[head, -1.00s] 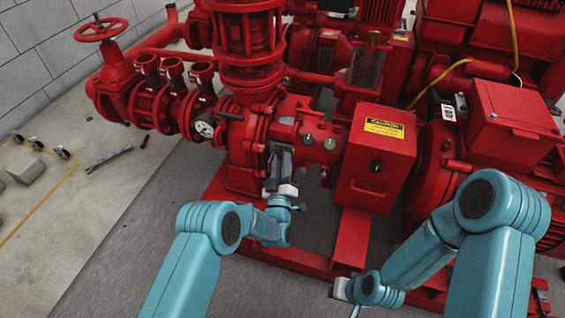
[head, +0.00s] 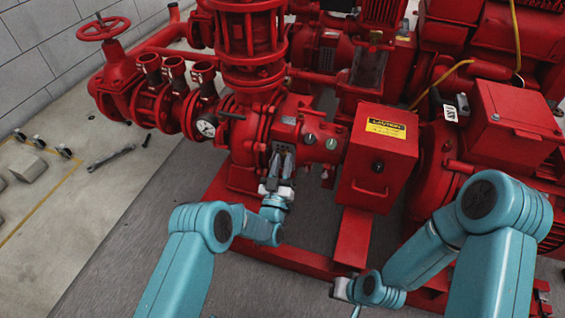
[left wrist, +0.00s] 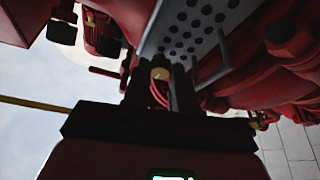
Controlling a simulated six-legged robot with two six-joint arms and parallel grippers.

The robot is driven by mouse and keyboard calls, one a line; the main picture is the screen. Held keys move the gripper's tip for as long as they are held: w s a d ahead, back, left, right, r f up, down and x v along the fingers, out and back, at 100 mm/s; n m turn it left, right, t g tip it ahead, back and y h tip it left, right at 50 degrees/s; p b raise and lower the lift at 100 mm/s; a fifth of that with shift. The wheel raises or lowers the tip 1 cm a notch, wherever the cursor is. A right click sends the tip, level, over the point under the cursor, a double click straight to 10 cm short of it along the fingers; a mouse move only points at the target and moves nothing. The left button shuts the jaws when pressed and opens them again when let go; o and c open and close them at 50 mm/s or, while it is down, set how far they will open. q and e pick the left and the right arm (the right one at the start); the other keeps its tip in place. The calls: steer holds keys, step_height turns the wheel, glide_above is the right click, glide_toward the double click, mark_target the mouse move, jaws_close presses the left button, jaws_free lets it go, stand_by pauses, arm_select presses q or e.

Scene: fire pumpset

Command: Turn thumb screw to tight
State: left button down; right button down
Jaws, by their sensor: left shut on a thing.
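My left gripper (head: 283,152) reaches up to the front of the red pump, left of the red control box. In the left wrist view its dark fingers (left wrist: 160,88) are shut on a small brass-coloured round piece, which looks like the thumb screw (left wrist: 160,73). It sits below a grey perforated plate (left wrist: 190,28). The fingers hide most of the screw, and in the head view I cannot make it out. How tight it is does not show. My right gripper (head: 342,289) is low beside the red base frame; its jaws are too small to read.
The red control box (head: 376,160) with a yellow caution label stands right of my left gripper. A pressure gauge (head: 206,128) and red handwheel (head: 103,29) are to the left. A wrench (head: 110,158) lies on the open floor at left.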

arm_select(q)
steer(key=c, duration=0.9)
jaws_free()
steer(key=shift+a, duration=0.1)
